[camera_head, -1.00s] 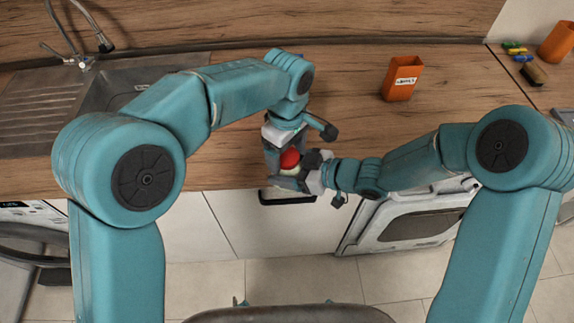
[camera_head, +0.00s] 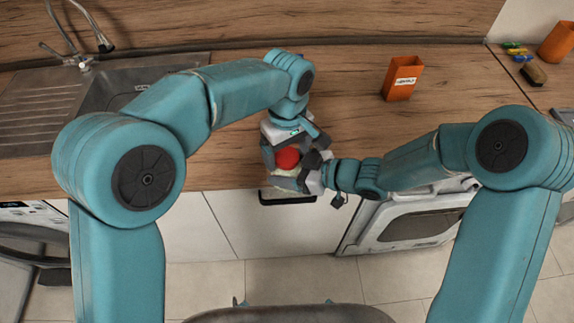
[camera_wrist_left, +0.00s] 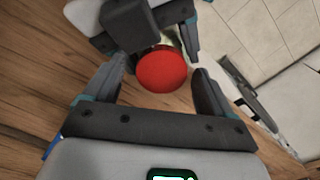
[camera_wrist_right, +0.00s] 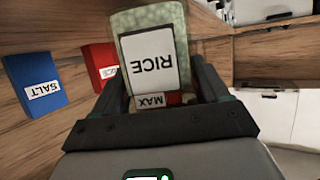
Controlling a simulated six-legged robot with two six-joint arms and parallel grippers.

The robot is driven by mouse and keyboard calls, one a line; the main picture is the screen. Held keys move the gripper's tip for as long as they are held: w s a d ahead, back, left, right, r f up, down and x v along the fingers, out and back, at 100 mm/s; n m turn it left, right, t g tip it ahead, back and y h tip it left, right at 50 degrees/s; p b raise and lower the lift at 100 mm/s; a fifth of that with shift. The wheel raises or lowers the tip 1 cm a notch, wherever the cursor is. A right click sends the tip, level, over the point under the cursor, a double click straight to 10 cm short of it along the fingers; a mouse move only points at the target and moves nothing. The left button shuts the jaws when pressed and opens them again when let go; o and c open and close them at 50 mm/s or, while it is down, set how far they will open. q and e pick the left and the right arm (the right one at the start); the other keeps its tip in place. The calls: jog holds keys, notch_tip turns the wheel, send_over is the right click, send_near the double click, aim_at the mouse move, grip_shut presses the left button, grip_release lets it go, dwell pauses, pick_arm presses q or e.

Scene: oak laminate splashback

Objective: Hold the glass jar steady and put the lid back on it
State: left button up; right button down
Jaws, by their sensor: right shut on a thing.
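The glass jar (camera_wrist_right: 180,22), with pale green speckled contents and a RICE label, is between the fingers of my right gripper (camera_wrist_right: 155,85), which is shut on it. The red lid (camera_head: 287,158) is at the jar's top near the counter's front edge. Whether it is seated cannot be told. In the left wrist view the lid (camera_wrist_left: 162,70) lies between the fingers of my left gripper (camera_wrist_left: 160,75), which is open around it with a small gap each side. The lid hides most of the jar there; in the head view both grippers partly cover it.
An orange holder (camera_head: 402,80) stands on the counter to the right. A blue SALT box (camera_wrist_right: 38,82) and a red box (camera_wrist_right: 100,65) show behind the jar. A sink (camera_head: 115,85) is at left. The counter's middle right is clear.

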pick_arm(q)
jog(key=shift+r, duration=2.3)
jog(key=shift+r, duration=0.1)
jog(key=shift+c, duration=0.5)
notch_tip(320, 180, up, 3)
jog(key=shift+s+r+m, duration=0.1)
jog(key=shift+r+m, duration=0.05)
jog(key=shift+m, duration=0.55)
jog(key=shift+f, duration=4.05)
